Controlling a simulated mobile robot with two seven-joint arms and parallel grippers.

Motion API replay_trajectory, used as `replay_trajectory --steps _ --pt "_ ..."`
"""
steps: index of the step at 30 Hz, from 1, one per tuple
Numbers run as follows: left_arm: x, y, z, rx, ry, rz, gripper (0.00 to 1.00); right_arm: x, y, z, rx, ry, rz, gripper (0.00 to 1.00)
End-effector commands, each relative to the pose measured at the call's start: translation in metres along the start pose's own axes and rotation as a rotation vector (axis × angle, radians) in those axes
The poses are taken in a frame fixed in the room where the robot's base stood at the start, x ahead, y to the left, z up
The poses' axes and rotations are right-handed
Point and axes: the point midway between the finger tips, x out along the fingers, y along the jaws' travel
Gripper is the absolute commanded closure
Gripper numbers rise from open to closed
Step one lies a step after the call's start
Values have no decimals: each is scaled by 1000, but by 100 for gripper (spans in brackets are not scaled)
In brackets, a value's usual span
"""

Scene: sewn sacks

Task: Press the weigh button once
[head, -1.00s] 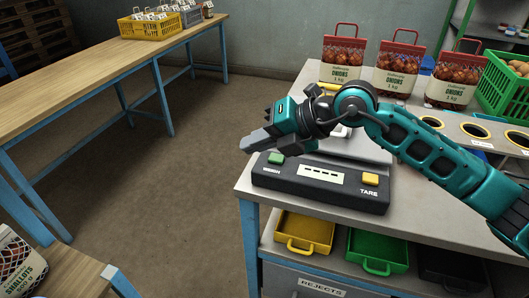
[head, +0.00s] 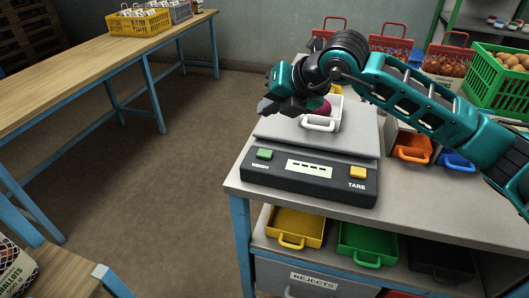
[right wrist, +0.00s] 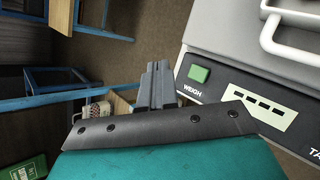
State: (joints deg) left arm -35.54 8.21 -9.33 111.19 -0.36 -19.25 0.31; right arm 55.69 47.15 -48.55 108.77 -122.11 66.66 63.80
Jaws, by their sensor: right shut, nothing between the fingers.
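The green weigh button (head: 264,154) is at the left end of the black scale's front panel (head: 310,184), marked WEIGH. It also shows in the right wrist view (right wrist: 199,74). The display (head: 309,169) shows a row of dashes. The yellow TARE button (head: 357,172) is at the right end. My right gripper (head: 268,106) is shut and empty, above and behind the weigh button, apart from it. In the right wrist view its closed fingers (right wrist: 158,84) lie left of the button. My left gripper is not in view.
A white tray (head: 322,124) with a dark red onion (head: 322,108) stands on the scale plate, partly behind my gripper. Onion sacks (head: 390,45), a green crate (head: 490,85) and orange (head: 411,148) and blue (head: 457,160) trays are behind and right. Open floor lies left.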

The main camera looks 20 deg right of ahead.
Motion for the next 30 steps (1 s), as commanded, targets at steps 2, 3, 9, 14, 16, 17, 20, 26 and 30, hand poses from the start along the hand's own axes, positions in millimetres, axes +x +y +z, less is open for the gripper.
replay_trajectory --steps 2,3,9,14,16,17,20,26,30 --pt "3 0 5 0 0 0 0 7 -6 -5 1 1 -1 100" --pt "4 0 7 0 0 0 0 10 -8 -8 1 2 -2 100" --pt "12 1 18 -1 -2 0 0 30 -23 -22 2 2 -2 100" --pt "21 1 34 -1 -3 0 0 48 -36 -36 1 1 -1 100" --pt "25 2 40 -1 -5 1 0 53 -39 -39 1 1 -1 100" --pt "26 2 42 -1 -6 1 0 54 -40 -40 1 1 0 100" --pt "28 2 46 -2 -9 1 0 56 -41 -41 0 0 0 100" --pt "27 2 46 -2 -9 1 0 56 -40 -41 0 0 0 100" --pt "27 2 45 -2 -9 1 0 56 -40 -41 0 1 0 100"
